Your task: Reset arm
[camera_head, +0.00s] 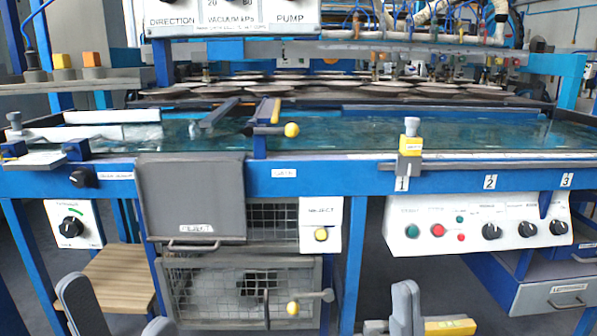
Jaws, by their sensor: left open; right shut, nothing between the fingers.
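My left gripper (119,308) is at the bottom left edge, with its two grey fingers spread apart and nothing seen between them. My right gripper (404,308) is at the bottom edge, right of the middle, pointing up. Its grey fingers are shut and hold nothing. It is below the white control panel (470,215) and appears clear of it. Both arms behind the grippers are mostly out of view.
The dryer's blue front rail (330,178) crosses the view. A grey reject box (190,195) hangs above a wire-mesh cage (215,295). A drawer (555,292) is at lower right.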

